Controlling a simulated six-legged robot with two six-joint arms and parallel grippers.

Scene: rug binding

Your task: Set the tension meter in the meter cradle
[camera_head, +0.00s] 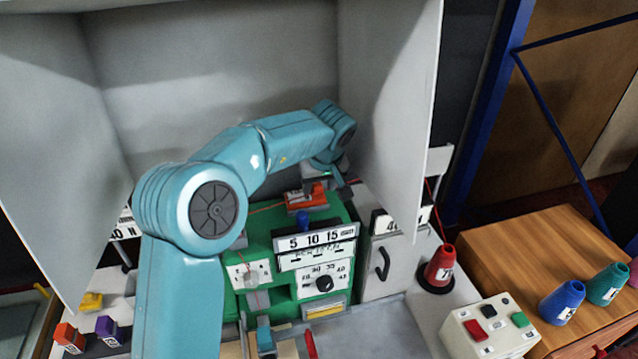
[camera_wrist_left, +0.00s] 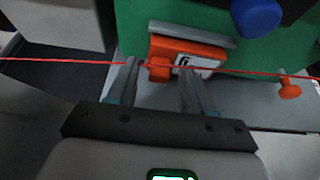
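An orange device with a small pale display, which looks like the tension meter (camera_head: 306,197), is at the back of the green machine top. In the left wrist view the orange device (camera_wrist_left: 206,52) lies below a grey bar at the green edge. My left gripper (camera_wrist_left: 160,70) is open, its two fingers spread. A rounded orange part shows between the fingertips, and the right finger overlaps the orange body. I cannot tell whether they touch. The gripper is partly hidden by its wrist in the head view (camera_head: 331,184). I cannot make out the meter cradle. My right gripper is not in view.
A red thread (camera_wrist_left: 80,61) runs across in front of the device. The green machine (camera_head: 258,240) has a blue knob (camera_head: 302,219) and a scale plate (camera_head: 316,246). Grey panels enclose the back and sides. A red cone (camera_head: 440,264) stands at right, near a button box (camera_head: 490,328).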

